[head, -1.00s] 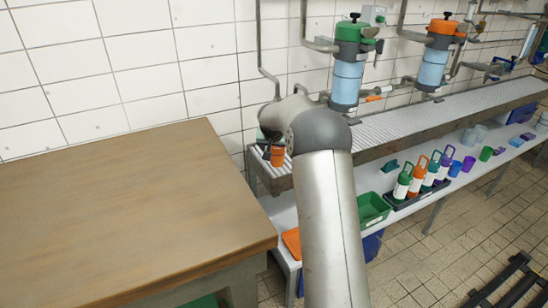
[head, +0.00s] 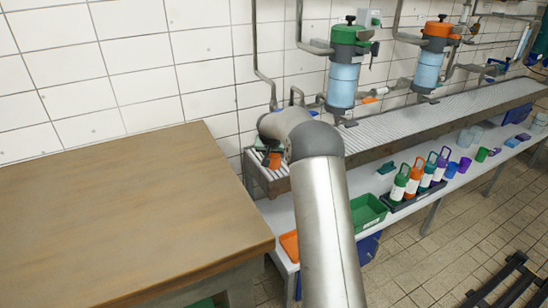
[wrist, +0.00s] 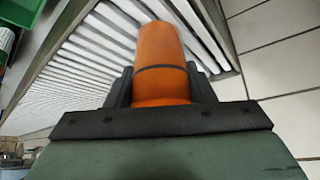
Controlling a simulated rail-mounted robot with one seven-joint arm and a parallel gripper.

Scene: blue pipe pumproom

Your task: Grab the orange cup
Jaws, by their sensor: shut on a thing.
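The orange cup (wrist: 160,62) stands out between the two dark fingers of my gripper (wrist: 160,88) in the wrist view, with a dark band around it. My gripper is shut on the cup. In the head view the orange cup (head: 274,160) shows small at the left end of the slatted metal shelf, partly behind my gripper (head: 268,158). The slats lie behind the cup in the wrist view. I cannot tell whether the cup touches them.
A wooden table (head: 120,210) stands left of the slatted shelf (head: 420,118). The shelf below holds a green bin (head: 368,210), several handled bottles (head: 412,180) and blue and purple cups (head: 458,167). Blue filter housings (head: 343,82) and pipes rise along the tiled wall behind.

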